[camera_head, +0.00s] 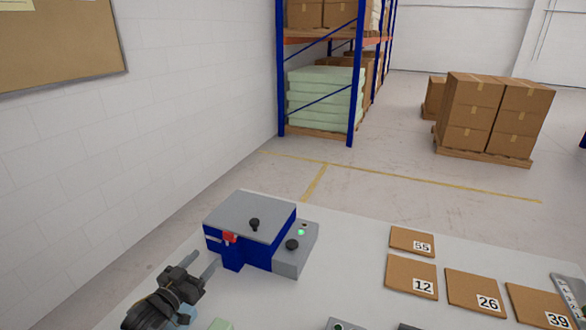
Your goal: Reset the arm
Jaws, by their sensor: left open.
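My left gripper (200,273) is at the lower left of the head view, in front of the blue and grey machine. Its two fingers are apart and I see nothing between them. The machine (250,215) stands on the table with a grey top plate, a black knob, a red part on its front and a side panel with a green light. The gripper appears apart from the machine. My right gripper is not in view.
The pale table (345,260) holds brown cards numbered 55 (408,238), 12 (405,272), 26 (470,288) and 39 (535,300). A metal ruler-like piece (572,292) lies at the right. A pale green block (221,324) and a grey device (345,325) are cut off by the bottom edge.

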